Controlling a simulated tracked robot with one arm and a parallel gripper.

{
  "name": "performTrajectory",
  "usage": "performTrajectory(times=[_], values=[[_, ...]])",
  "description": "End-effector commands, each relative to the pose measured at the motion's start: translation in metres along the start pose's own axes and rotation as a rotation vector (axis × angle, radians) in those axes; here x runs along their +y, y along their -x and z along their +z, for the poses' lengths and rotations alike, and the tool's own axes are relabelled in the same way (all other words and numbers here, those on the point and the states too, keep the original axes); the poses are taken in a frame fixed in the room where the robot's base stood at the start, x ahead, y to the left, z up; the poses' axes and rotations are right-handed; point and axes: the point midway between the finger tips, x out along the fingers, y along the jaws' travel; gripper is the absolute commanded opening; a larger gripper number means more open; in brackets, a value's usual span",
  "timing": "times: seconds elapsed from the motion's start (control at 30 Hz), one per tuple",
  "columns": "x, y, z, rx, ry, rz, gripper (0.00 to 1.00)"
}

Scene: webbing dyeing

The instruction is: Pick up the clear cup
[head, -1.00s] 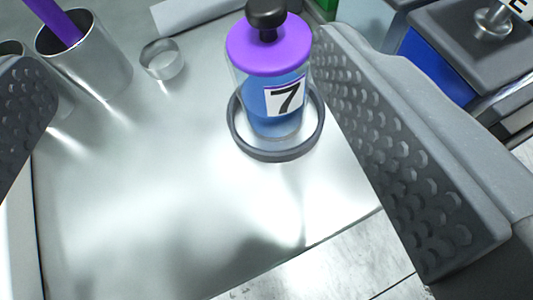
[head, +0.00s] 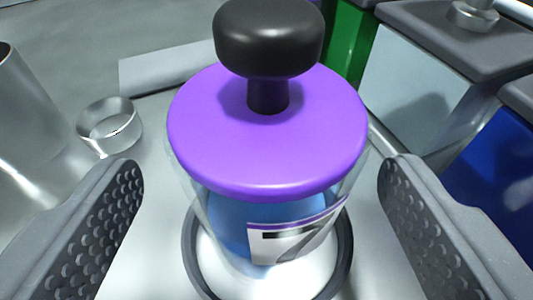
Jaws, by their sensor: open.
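The clear cup (head: 179,170) stands upright in the middle of the head view. It holds blue contents, carries a white label with a black 7, and has a purple lid (head: 215,140) with a black knob (head: 268,40). Its base sits inside a dark grey ring (head: 345,250) on the metal surface. My gripper (head: 262,178) is open, with one textured finger on each side of the cup. Gaps show between both fingers and the cup, so neither appears to touch it.
A small metal ring (head: 108,122) lies to the left of the cup. A metal container (head: 25,130) stands at the left edge. A grey flat strip (head: 165,68) lies behind. Grey-lidded bins with green, pale and blue sides (head: 415,75) stand close at the right.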

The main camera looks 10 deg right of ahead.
Motion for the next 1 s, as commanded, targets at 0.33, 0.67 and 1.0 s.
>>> performTrajectory(times=[0.33, 0.67, 1.0], values=[[0.004, -0.037, -0.005, 0.004, -0.003, 0.003, 0.78], [0.003, -0.053, -0.005, 0.002, -0.001, 0.001, 0.78], [0.003, -0.053, -0.005, 0.001, -0.001, 0.001, 0.23]])
